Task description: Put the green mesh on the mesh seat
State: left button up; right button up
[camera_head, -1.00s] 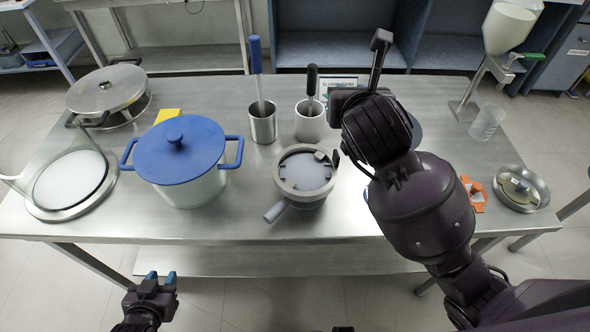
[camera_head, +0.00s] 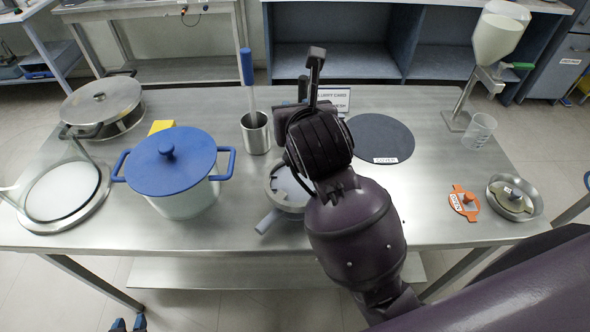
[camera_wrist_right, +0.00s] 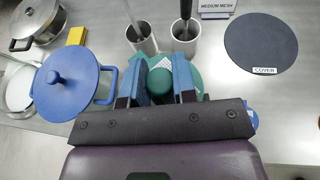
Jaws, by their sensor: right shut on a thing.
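My right gripper (camera_wrist_right: 159,76) is shut on the dark green knob of the green mesh (camera_wrist_right: 194,76), a disc with a pale mesh patch showing between the fingers and beyond them. In the head view my right arm hides this gripper and the green mesh. The mesh seat, a grey round holder with a side handle (camera_head: 285,188), stands near the table's front middle, mostly behind my right arm. I cannot tell whether the green mesh touches it. My left gripper (camera_head: 128,326) shows only as two separated blue fingertips at the bottom edge, empty.
A blue-lidded pot (camera_head: 175,165) stands left of the seat. Metal cups (camera_head: 257,135) with tools stand behind it. A dark cover disc (camera_head: 380,138), orange mesh (camera_head: 464,203) and metal dish (camera_head: 515,198) lie right. A blue labelled piece (camera_wrist_right: 250,117) shows partly beside my right gripper.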

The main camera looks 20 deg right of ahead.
notch_tip(320, 180, down, 14)
jog(key=shift+f+b, duration=0.1)
jog(key=shift+b, duration=0.4)
jog(key=shift+f, duration=0.45)
jog(key=shift+f, duration=0.65)
jog(key=o, duration=0.9)
jog(key=shift+r, duration=0.2)
